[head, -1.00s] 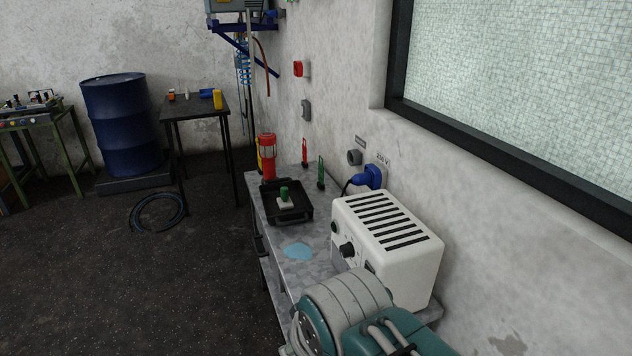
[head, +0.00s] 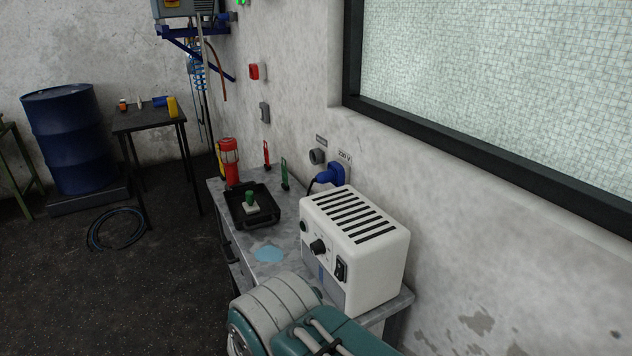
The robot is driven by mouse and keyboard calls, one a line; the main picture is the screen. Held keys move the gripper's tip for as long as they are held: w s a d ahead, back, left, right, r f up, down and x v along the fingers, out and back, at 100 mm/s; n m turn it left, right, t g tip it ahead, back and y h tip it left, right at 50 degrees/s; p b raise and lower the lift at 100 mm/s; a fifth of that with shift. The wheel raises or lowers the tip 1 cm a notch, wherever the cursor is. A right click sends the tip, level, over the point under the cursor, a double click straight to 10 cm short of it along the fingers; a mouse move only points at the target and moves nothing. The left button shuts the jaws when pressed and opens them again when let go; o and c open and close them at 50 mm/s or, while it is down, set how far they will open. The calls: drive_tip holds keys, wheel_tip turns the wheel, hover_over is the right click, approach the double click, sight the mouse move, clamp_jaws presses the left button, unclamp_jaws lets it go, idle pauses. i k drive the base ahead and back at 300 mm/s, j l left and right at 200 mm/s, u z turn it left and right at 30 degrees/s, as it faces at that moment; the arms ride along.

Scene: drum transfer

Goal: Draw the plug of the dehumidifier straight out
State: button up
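The white dehumidifier (head: 354,248) stands on the grey bench against the wall, with a slotted top, a knob and a black switch on its front. Its blue plug (head: 331,176) sits in the wall socket under a "230 V" label, and a dark cable curves down from it. A grey round socket (head: 317,156) is beside it on the left. My arm shows at the bottom, in front of the dehumidifier. My gripper is out of view.
The bench (head: 292,268) holds a black tray (head: 238,218) with a green-handled item, a red lantern (head: 229,160) and a pale blue puddle (head: 268,254). A blue drum (head: 68,140) and dark table (head: 150,118) stand at the back left. A hose (head: 117,229) lies coiled on the floor.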

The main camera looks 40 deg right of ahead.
sight(327, 176)
drive_tip(key=i+j+u, duration=0.25)
drive_tip(key=i+j, duration=0.15)
drive_tip(key=j, duration=0.3)
drive_tip(key=i+j+u, duration=0.25)
drive_tip(key=i+j, duration=0.25)
drive_tip(key=i+j+z, duration=0.15)
drive_tip(key=i+z, duration=0.15)
drive_tip(key=i, duration=0.15)
drive_tip(key=i+j+z, duration=0.3)
drive_tip(key=i, duration=0.2)
drive_tip(key=i+l+z, duration=0.1)
drive_tip(key=z, duration=0.3)
drive_tip(key=i+z, duration=0.55)
drive_tip(key=z, duration=0.2)
drive_tip(key=i+j+z, duration=0.1)
drive_tip(key=i+z, duration=0.15)
drive_tip(key=z, duration=0.15)
drive_tip(key=i+l+z, duration=0.1)
drive_tip(key=i+z, duration=0.15)
drive_tip(key=z, duration=0.15)
drive_tip(key=i+z, duration=0.25)
drive_tip(key=z, duration=0.2)
drive_tip(key=i+z, duration=0.25)
drive_tip(key=z, duration=0.15)
